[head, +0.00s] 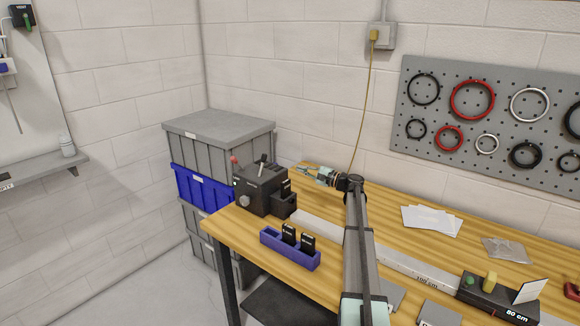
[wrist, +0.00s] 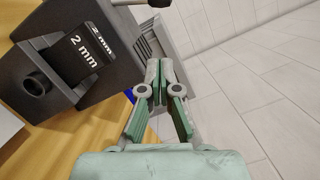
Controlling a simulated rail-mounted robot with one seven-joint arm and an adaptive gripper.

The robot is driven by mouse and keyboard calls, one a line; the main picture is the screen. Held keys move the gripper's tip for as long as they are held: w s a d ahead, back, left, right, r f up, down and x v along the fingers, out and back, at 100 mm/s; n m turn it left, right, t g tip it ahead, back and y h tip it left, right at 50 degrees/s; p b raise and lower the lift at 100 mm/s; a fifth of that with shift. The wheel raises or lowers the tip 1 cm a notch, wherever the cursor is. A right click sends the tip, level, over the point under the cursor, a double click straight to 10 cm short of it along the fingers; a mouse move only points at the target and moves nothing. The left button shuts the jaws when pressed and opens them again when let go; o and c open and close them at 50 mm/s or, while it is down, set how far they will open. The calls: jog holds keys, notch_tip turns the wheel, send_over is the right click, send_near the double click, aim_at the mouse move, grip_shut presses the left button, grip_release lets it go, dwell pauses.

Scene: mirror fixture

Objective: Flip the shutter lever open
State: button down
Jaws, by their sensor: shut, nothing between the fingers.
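A dark grey box (head: 262,186) stands at the left end of the wooden bench. A short lever with a dark tip (head: 262,160) leans up from its top, and a red knob (head: 234,160) shows at its left edge. I cannot tell for sure which is the shutter lever. My gripper (head: 308,170) is right of the box, apart from it. In the wrist view my gripper (wrist: 157,68) has its fingers together, with nothing between them. A dark knob end (wrist: 158,3) shows at that view's top edge, beyond the fingertips.
A black slide marked 2 mm (wrist: 88,55) sits in the box's side holder. A purple rack (head: 290,250) with black slides lies in front. Grey and blue crates (head: 202,188) stand behind left. A long rail (head: 405,265) runs along the bench.

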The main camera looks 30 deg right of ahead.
aim_at(262, 165)
jog(key=p+x, duration=0.1)
jog(key=x, duration=0.2)
jog(key=a+p+x, duration=0.1)
jog(key=p+x, duration=0.1)
jog(key=x, duration=0.2)
jog(key=s+r+p+x, duration=0.1)
jog(key=p+x, duration=0.1)
jog(key=x, duration=0.2)
jog(key=shift+w+a+r, duration=0.1)
jog(key=shift+a, duration=0.35)
jog(key=shift+w+a, duration=0.15)
jog(key=shift+a, duration=0.2)
jog(key=shift+a, duration=0.1)
